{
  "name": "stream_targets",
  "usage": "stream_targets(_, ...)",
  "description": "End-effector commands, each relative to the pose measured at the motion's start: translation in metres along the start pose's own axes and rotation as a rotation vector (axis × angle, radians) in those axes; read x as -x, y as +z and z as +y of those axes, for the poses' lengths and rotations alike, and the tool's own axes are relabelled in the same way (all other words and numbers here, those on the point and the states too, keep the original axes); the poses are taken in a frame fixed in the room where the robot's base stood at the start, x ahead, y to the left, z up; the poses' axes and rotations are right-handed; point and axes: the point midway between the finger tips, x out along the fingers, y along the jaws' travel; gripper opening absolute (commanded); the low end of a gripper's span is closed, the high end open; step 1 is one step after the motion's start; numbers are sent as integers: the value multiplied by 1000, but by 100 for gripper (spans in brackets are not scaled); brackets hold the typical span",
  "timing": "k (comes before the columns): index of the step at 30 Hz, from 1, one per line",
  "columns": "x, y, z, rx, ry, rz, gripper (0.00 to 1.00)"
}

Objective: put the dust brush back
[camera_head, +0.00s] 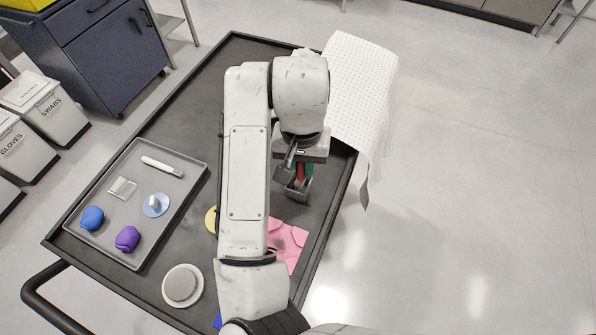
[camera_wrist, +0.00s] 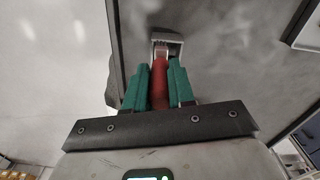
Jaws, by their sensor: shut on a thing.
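My gripper (camera_wrist: 160,75) has green fingers, and they are closed on the red handle (camera_wrist: 160,87), which I take to be the dust brush. In the head view the red handle (camera_head: 301,171) shows below my wrist, over the right part of the dark cart top. A grey, box-like piece (camera_head: 297,188) is at the handle's far end; it also shows in the wrist view (camera_wrist: 174,38). I cannot tell whether this piece is the brush's head or a separate holder. Bristles are not visible, and my arm hides part of the cart.
A grey tray (camera_head: 142,226) with several small items lies at left on the cart (camera_head: 205,105). A pink cloth (camera_head: 291,238), a yellow round thing (camera_head: 210,220) and a white disc (camera_head: 182,286) lie nearer. A white dotted cloth (camera_head: 360,85) hangs over the right edge.

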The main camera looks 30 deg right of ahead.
Motion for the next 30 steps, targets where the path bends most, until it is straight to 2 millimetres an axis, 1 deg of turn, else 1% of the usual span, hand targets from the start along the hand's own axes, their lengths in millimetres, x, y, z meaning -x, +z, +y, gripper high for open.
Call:
stream_targets(1, -8, -4, 0, 0, 4, -2, 0)
stream_targets(6, -16, -12, -5, 0, 1, 1, 0)
stream_targets(9, -28, -18, -6, 0, 4, -1, 0)
stream_targets(12, -42, -17, -7, 2, 4, -1, 0)
stream_targets(16, -50, -16, -8, 1, 0, -2, 0)
stream_targets(29, -57, -16, -8, 0, -1, 0, 0)
stream_targets(30, -56, -16, -8, 0, -1, 0, 26)
